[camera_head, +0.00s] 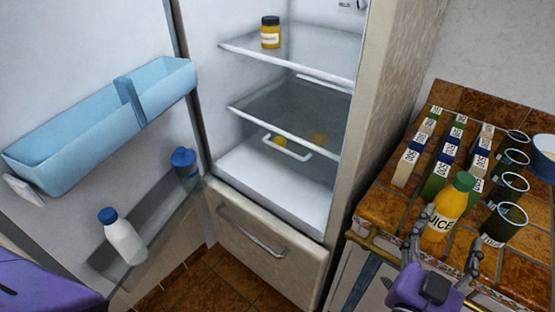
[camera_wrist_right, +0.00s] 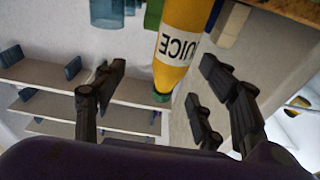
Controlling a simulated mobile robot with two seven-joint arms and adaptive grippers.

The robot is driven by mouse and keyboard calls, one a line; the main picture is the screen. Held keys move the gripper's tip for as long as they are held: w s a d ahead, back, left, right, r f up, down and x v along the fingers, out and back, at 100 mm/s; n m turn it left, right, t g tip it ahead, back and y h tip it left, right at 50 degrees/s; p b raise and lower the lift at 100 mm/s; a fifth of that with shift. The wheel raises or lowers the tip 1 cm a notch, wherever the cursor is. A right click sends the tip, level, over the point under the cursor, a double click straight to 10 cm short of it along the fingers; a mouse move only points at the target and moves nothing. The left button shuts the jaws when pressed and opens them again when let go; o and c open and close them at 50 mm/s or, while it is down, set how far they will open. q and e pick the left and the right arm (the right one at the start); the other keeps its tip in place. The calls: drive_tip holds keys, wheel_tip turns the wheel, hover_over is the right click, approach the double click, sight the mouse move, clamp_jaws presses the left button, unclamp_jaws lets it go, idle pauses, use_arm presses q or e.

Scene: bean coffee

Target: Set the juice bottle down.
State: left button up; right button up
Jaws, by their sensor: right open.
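The juice bottle (camera_head: 447,209) is orange with a green cap and the word JUICE on it. It stands upright on the tiled counter (camera_head: 378,207), near its front edge. My right gripper (camera_head: 446,238) is open at the bottle, with one finger on each side of it. In the right wrist view the bottle (camera_wrist_right: 183,45) appears upside down, ahead of the spread fingers (camera_wrist_right: 164,75), with gaps on both sides. My left gripper is out of view.
Cartons (camera_head: 409,160) and dark green glasses (camera_head: 504,225) crowd the counter around the bottle, with a white bowl (camera_head: 544,158) at right. The open fridge (camera_head: 272,262) holds a jar (camera_head: 270,33) on its upper shelf. A white bottle (camera_head: 124,240) sits in the door.

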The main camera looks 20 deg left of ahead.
sight(446, 213)
drive_tip(key=w, duration=0.1)
drive_tip(key=w+r+p, duration=0.1)
drive_tip(key=w+p, duration=0.1)
drive_tip(key=shift+w+a+r, duration=0.1)
drive_tip(key=shift+a+r, duration=0.1)
drive_tip(key=shift+r, duration=0.1)
drive_tip(key=p+x, duration=0.1)
drive_tip(key=x, duration=0.2)
drive_tip(key=shift+w+a+f+p, duration=0.1)
drive_tip(key=shift+w+a+p, duration=0.05)
drive_tip(key=shift+w+p, duration=0.25)
drive_tip(key=shift+w, duration=0.3)
drive_tip(key=shift+f, duration=0.25)
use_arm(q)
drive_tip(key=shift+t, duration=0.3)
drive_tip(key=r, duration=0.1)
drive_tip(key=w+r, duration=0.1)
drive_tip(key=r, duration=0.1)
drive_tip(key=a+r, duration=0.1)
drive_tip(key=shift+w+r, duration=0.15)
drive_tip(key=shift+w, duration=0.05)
use_arm(e)
clamp_jaws()
